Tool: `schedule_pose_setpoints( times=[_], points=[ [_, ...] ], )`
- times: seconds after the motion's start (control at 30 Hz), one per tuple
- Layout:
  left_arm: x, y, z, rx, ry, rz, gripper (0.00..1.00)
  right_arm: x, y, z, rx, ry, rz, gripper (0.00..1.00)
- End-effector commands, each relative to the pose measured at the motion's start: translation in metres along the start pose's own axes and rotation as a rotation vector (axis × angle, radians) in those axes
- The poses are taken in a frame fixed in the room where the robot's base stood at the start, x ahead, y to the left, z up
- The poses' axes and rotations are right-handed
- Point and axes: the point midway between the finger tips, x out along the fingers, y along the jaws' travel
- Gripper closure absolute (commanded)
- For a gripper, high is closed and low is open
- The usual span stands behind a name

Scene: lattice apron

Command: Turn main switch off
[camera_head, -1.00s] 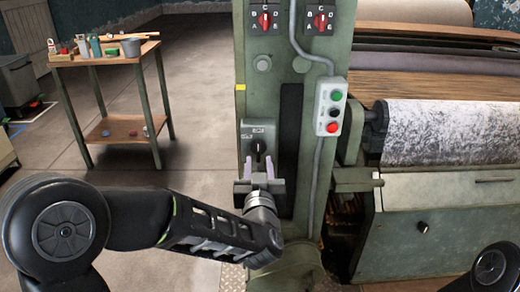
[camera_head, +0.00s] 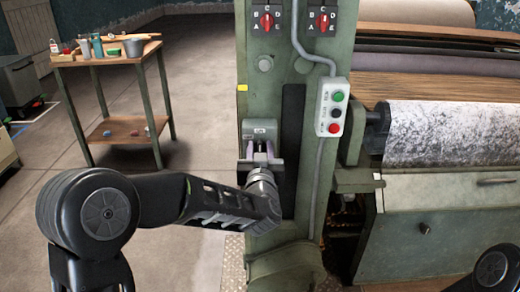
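The main switch (camera_head: 261,128) is a grey-green box on the front of the green machine column, with a small label on its upper part. My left gripper (camera_head: 261,150) is in front of its lower part. The two light purple fingers stand apart, one on each side of where the dark knob sits. The knob is mostly hidden by the gripper, and I cannot tell its angle or whether the fingers touch it. Of my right arm only a dark part shows at the lower right edge; its gripper is out of view.
A grey button box (camera_head: 332,107) with green, black and red buttons is right of the switch. Two red selector knobs (camera_head: 267,21) (camera_head: 322,21) sit above. A roller machine (camera_head: 445,130) fills the right. A wooden tool table (camera_head: 110,57) stands at the left, with open floor between.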

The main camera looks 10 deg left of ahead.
Motion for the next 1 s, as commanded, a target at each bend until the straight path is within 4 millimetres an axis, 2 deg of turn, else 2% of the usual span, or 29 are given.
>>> schedule_pose_setpoints(
  times=[0.07,0.47,1.0],
  points=[
    [-0.0002,-0.0001,-0.0001,0.0,0.0,0.0,0.68,0.0,0.0,0.0,0.0,0.0,0.0,0.64],
    [-0.0004,-0.0001,-0.0001,0.0,0.0,0.0,1.0,0.0,0.0,0.0,0.0,0.0,0.0,0.64],
    [-0.0004,-0.0003,0.0003,-0.007,0.001,0.0,1.0,0.0013,0.0005,0.0,0.0,0.0,0.0,0.64]
  ],
)
